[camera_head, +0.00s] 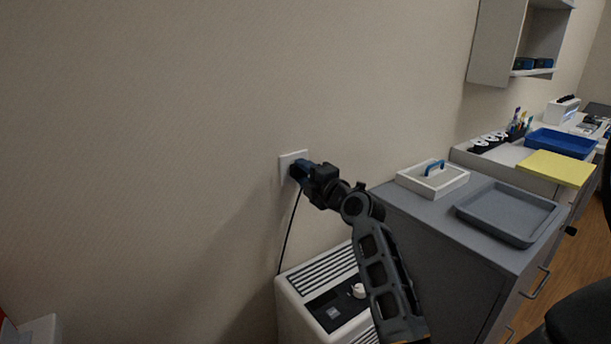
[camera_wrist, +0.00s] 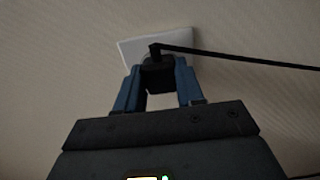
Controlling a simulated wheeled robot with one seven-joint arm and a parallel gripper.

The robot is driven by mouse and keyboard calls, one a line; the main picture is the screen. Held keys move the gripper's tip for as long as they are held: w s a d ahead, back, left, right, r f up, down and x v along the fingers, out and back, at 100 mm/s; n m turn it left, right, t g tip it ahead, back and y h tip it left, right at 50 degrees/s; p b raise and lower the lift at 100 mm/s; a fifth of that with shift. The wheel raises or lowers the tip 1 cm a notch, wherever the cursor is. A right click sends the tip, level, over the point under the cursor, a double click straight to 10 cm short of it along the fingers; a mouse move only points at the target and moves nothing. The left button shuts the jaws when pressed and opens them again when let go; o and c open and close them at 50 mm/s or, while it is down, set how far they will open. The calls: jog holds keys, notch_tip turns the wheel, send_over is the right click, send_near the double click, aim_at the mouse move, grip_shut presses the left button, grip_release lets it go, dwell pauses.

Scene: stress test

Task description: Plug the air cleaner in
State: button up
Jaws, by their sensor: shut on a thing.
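A white wall outlet plate (camera_head: 287,162) is on the wall left of the grey cabinet; it also shows in the wrist view (camera_wrist: 181,40). My gripper (camera_head: 301,171) is at the plate, its blue fingers shut on the black plug. In the wrist view my gripper (camera_wrist: 157,82) has the plug (camera_wrist: 156,76) between its fingers, with the plug up against or just short of the plate. Whether its prongs are in the sockets is hidden. A black cord (camera_head: 289,232) hangs from the plug down to the white air cleaner (camera_head: 290,300), which stands below the outlet.
A grey cabinet (camera_head: 440,245) stands right of the air cleaner, bearing a grey tray (camera_head: 508,236) and a white box with a blue handle (camera_head: 410,182). A counter behind holds a blue tray (camera_head: 560,142) and a yellow pad (camera_head: 555,168). The wall left of the outlet is bare.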

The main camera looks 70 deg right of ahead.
jog(key=o, duration=1.1)
jog(key=shift+c, duration=0.2)
jog(key=b+v, duration=0.1)
jog(key=v, duration=0.6)
jog(key=shift+s+a+b, duration=0.2)
jog(key=shift+s+b, duration=0.1)
jog(key=shift+s, duration=0.05)
